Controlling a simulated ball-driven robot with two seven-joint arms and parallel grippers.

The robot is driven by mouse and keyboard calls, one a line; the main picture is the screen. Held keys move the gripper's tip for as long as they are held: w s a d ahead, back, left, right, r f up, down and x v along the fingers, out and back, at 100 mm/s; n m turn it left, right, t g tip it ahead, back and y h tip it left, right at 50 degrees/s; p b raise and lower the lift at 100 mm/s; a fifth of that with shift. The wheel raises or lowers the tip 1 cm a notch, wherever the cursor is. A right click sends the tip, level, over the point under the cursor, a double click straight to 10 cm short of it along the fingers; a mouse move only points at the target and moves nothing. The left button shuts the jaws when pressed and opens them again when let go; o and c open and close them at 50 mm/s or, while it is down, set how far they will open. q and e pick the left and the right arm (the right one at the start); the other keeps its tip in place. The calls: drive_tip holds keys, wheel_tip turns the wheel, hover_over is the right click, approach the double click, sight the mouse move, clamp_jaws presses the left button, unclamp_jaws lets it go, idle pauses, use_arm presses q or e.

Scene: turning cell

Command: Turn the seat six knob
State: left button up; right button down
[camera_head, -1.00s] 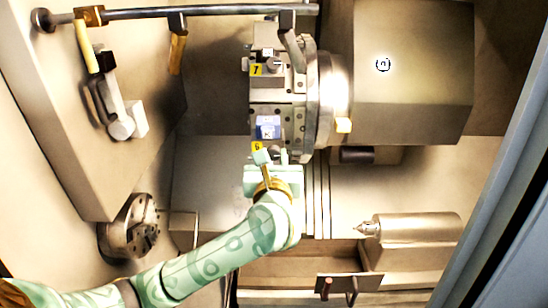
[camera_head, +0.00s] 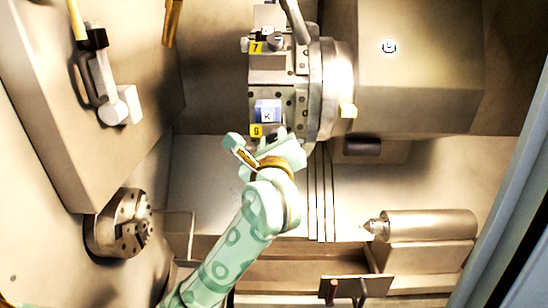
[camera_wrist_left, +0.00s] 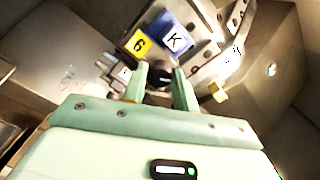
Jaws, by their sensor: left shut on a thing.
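The yellow label 6 (camera_head: 256,131) marks seat six on the turret, beside a blue block marked K (camera_head: 267,111). Both show larger in the left wrist view, the label (camera_wrist_left: 139,44) left of the blue block (camera_wrist_left: 174,35). My left gripper (camera_head: 279,136) is at the lower edge of this seat. In the left wrist view its two green fingers (camera_wrist_left: 160,71) are shut on the dark, round seat six knob (camera_wrist_left: 160,76), which sits between them. In the head view the gripper mostly hides the knob. My right gripper is not in view.
Seat seven with its yellow label 7 (camera_head: 255,47) is above on the turret. A round metal disc (camera_head: 326,85) is close on the right. A pointed tailstock (camera_head: 430,225) stands lower right, a chuck (camera_head: 120,225) lower left. A handled tool (camera_head: 107,82) hangs on the left panel.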

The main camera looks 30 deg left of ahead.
use_arm(q)
drive_tip(key=shift+a+f+n+b, duration=0.1)
drive_tip(key=shift+n+b, duration=2.85)
drive_tip(key=shift+b, duration=0.85)
drive_tip(key=shift+f+n+b, duration=0.1)
drive_tip(key=shift+n+b, duration=2.85)
drive_tip(key=shift+b, duration=0.8)
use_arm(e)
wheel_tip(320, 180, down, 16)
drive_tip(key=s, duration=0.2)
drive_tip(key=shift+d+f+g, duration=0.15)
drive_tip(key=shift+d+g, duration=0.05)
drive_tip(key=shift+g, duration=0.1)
use_arm(q)
drive_tip(key=shift+r, duration=0.1)
drive_tip(key=o, duration=1)
drive_tip(key=shift+c, duration=0.2)
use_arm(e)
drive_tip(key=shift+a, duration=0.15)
